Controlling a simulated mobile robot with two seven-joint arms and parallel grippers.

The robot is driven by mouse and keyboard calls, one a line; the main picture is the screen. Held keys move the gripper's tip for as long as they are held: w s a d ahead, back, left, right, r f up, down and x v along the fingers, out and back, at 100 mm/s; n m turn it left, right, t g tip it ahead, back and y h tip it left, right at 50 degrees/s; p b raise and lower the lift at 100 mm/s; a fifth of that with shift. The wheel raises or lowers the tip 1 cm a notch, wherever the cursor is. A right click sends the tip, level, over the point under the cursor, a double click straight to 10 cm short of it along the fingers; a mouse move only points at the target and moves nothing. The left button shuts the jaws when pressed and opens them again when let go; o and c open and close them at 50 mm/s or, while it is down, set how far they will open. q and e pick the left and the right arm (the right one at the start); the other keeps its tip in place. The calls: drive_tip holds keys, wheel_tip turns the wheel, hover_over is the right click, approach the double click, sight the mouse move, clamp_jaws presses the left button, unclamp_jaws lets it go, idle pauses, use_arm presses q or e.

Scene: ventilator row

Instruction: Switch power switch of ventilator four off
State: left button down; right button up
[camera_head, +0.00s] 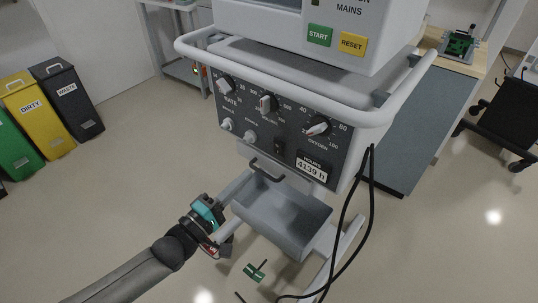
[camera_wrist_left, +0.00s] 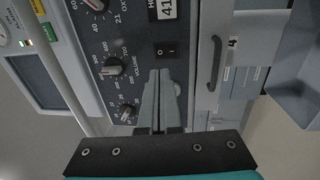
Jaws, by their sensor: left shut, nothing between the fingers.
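The ventilator's front panel (camera_head: 290,130) faces me in the head view, with several knobs and an hours display. Its small black power switch (camera_head: 279,147) sits low on the panel, left of the display. The switch (camera_wrist_left: 166,51) also shows in the wrist view; which side is pressed I cannot tell. In the head view my left gripper (camera_head: 246,179) reaches in from lower left. My right gripper is not in view.
A drawer handle (camera_head: 267,170) sits just below the panel, above a grey tray (camera_head: 285,215). A white rail (camera_head: 300,98) runs around the ventilator above the panel. Black cables (camera_head: 369,200) hang on the right. Bins (camera_head: 35,107) stand far left.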

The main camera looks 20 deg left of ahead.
sight(277, 146)
use_arm(q)
drive_tip(key=b+x, duration=0.2)
drive_tip(key=x, duration=0.6)
drive_tip(key=shift+w, duration=0.2)
drive_tip(key=shift+w+d, duration=0.3)
drive_tip(key=shift+w, duration=0.2)
drive_tip(key=shift+r, duration=0.1)
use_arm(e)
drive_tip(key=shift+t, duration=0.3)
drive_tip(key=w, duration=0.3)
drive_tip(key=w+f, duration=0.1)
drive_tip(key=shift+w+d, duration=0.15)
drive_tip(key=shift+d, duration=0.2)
